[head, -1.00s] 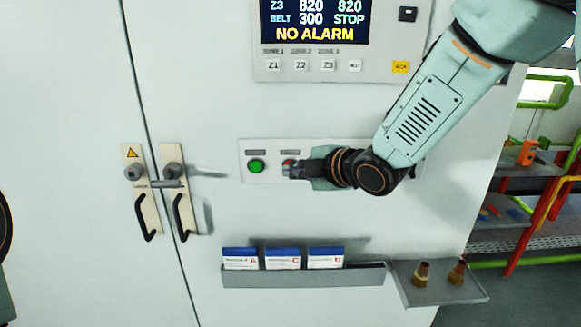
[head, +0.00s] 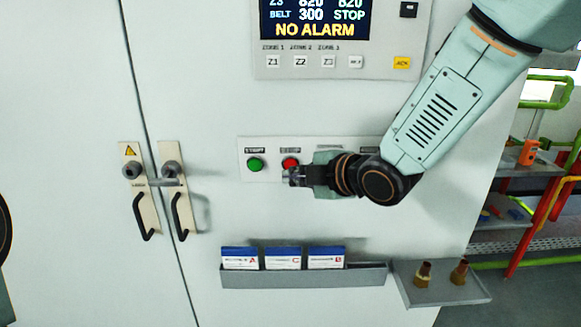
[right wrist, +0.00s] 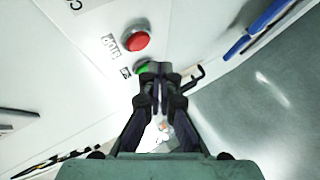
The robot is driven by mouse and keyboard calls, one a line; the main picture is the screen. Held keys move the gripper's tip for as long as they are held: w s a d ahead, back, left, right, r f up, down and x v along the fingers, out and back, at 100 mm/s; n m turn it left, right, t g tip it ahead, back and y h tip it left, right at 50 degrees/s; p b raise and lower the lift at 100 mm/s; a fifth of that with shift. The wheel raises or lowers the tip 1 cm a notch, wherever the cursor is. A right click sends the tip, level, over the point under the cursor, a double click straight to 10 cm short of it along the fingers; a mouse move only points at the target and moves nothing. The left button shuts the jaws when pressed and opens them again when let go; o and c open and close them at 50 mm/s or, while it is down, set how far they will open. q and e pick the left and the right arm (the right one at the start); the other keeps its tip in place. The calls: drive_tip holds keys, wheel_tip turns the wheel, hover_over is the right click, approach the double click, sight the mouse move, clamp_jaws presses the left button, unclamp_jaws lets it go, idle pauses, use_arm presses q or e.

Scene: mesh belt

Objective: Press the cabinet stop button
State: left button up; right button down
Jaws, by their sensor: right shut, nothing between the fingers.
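The red stop button (head: 290,164) sits on a pale panel (head: 247,173) on the white cabinet, to the right of the green start button (head: 255,164). My right gripper (head: 288,178) is shut and empty, with its tips just below the red button in the head view. In the right wrist view the red button (right wrist: 136,41) shows in full, up and left of the shut fingertips (right wrist: 157,72). The green button (right wrist: 141,68) is partly hidden behind the fingers there. The display above reads BELT 300 STOP and NO ALARM. My left gripper is not in view.
A grey rack (head: 300,277) with blue-and-white cards stands out below the panel. A small shelf (head: 440,287) with two brownish items is right of it. Black door handles (head: 181,217) project at the left. A keypad and display (head: 315,20) are above.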

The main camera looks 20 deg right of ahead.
drive_tip(key=s, duration=0.1)
drive_tip(key=s+a, duration=0.1)
drive_tip(key=s, duration=0.1)
drive_tip(key=shift+s+b, duration=0.25)
drive_tip(key=shift+b, duration=0.1)
idle(0.3)
